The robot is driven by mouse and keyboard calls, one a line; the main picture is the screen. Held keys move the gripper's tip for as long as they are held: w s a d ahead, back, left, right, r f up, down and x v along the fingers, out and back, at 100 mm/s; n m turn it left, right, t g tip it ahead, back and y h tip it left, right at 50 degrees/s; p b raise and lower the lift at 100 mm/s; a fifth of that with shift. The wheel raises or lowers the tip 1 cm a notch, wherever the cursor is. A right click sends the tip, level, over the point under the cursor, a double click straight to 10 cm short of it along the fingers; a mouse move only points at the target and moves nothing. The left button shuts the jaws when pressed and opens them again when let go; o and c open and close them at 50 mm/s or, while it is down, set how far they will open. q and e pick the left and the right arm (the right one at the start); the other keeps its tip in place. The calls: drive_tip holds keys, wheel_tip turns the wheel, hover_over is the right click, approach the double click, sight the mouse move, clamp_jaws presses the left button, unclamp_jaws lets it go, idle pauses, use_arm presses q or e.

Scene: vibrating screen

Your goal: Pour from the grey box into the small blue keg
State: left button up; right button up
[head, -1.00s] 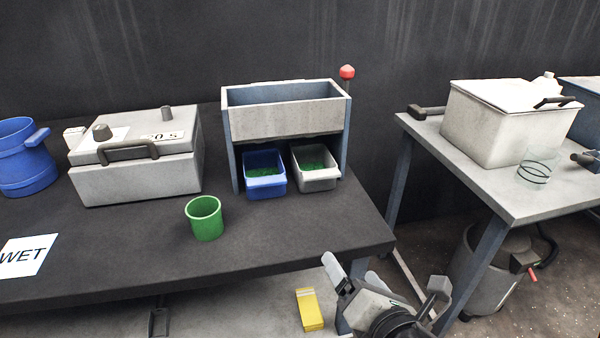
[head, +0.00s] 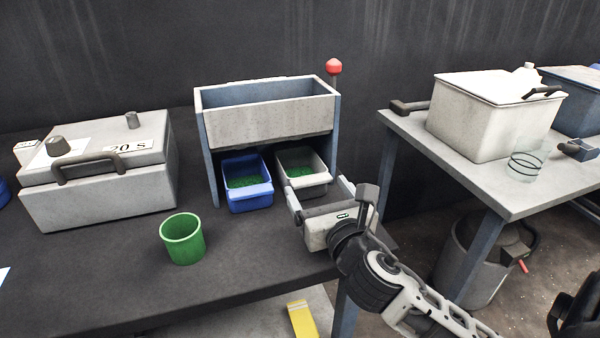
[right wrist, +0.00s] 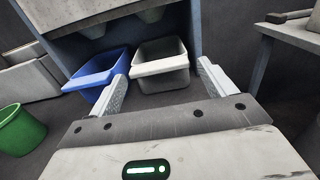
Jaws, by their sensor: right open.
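The grey box (head: 306,181), an open bin with green granules in it, stands under the hopper at the table's back. It also shows in the right wrist view (right wrist: 160,67), where its contents are hidden. My right gripper (head: 318,190) is open and empty, just in front of the grey box, with its fingers pointing at it and spread wider than its front. I cannot tell whether they touch it. The small blue keg (head: 3,192) is cut off at the left edge; only a sliver shows. My left gripper is not in view.
A blue bin (head: 249,198) with green granules stands close left of the grey box. The hopper (head: 265,120) overhangs both bins. A green cup (head: 183,240) stands in front. A lidded grey machine (head: 100,190) stands at left. The dark table's front is mostly clear.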

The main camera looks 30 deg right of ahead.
sight(313, 184)
drive_tip(key=shift+x, duration=2.75)
drive_tip(key=shift+a, duration=0.1)
drive_tip(key=c, duration=0.6)
drive_tip(key=shift+c, duration=0.2)
